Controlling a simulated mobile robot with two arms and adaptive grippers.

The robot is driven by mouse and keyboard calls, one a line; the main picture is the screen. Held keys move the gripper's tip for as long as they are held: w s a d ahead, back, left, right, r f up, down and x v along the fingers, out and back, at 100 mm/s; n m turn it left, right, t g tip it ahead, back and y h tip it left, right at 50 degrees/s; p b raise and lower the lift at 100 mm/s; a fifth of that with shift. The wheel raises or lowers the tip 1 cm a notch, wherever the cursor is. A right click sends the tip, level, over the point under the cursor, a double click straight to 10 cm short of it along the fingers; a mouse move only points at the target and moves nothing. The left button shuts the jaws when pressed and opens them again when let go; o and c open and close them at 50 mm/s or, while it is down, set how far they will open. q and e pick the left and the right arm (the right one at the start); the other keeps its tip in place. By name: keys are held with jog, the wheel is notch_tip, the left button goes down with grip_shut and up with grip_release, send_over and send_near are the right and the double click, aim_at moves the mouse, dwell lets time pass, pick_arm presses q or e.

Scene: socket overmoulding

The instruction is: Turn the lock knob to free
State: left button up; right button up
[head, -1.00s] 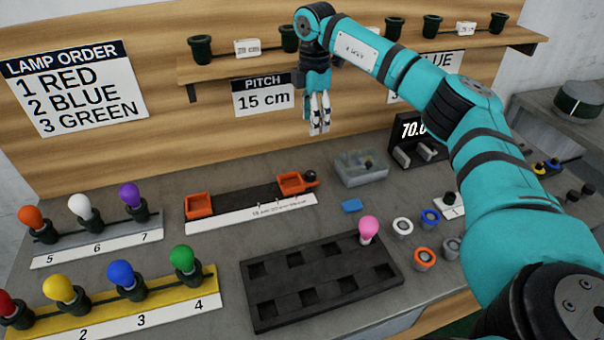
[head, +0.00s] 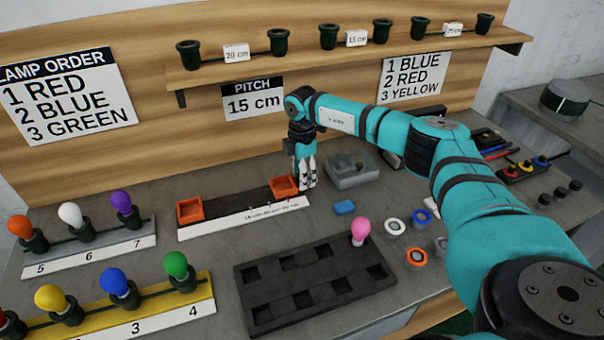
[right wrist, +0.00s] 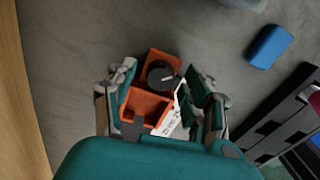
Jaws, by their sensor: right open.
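The lock knob (right wrist: 160,76) is a round black knob with a pale pointer line. It sits on an orange block at the end of the orange carriage (right wrist: 150,104) in the right wrist view. In the head view the knob is hidden behind my gripper, at the right end of the dark rail (head: 236,204). My right gripper (head: 307,184) points down over that end. It is open, and in the right wrist view its fingers (right wrist: 164,96) are on either side of the carriage and knob, with nothing clearly held. My left gripper is not in view.
A clear bin (head: 354,172) stands just right of the gripper, with a blue block (head: 345,208) in front. A second orange carriage (head: 190,210) is at the rail's left end. The shelf (head: 350,52) is above.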

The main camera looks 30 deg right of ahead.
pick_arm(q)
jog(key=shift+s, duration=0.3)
pick_arm(e)
jog(key=shift+f, duration=0.1)
grip_shut()
jog(key=shift+n+p, duration=0.5)
jog(key=shift+n, duration=0.6)
jog(key=n, duration=0.2)
jog(key=shift+n, duration=0.3)
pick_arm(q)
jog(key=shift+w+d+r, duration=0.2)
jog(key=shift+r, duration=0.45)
